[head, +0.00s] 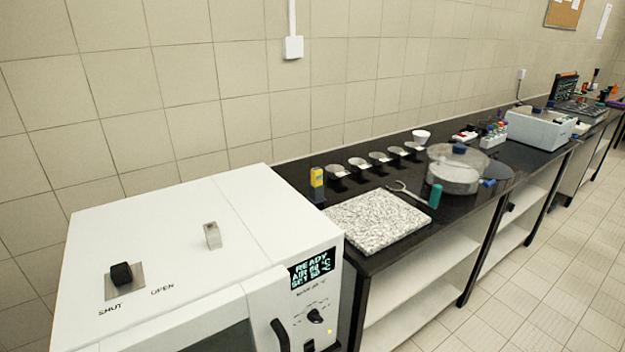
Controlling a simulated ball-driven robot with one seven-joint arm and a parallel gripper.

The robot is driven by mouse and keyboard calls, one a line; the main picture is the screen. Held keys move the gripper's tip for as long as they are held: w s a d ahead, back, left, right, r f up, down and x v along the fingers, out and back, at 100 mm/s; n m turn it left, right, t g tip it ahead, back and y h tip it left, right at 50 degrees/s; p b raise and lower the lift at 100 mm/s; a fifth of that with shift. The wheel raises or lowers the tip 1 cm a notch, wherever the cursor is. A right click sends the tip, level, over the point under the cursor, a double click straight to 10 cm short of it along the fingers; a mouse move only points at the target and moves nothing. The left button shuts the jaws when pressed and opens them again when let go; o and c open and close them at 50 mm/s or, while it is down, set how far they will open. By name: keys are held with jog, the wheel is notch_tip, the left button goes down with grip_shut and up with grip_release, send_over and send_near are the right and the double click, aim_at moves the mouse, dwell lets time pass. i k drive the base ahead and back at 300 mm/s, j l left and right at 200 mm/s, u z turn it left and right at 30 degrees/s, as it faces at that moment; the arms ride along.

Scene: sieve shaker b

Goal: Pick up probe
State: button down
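No item is clearly recognisable as the probe. A small upright yellow item (317,178) with a dark lower part stands on the black bench behind the left corner of a speckled stone slab (378,222). A thin metal tool (404,189), perhaps tongs, lies beside the slab's back right edge. My gripper is not in view.
The oven fills the front left; its display (311,267) says READY, and a black knob (121,274) sits on top. A clear lidded vessel (455,174) and a white machine (538,130) stand farther right. Open floor (560,265) lies at right.

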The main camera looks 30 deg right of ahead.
aim_at(316, 173)
jog(key=l+u, duration=0.15)
jog(key=l, duration=0.25)
jog(key=k+l+u, duration=0.2)
jog(key=l, duration=0.15)
jog(key=l+u, duration=0.15)
jog(key=l, duration=0.25)
jog(key=i+l+u, duration=0.1)
jog(key=l, duration=0.5)
jog(key=i+u, duration=0.05)
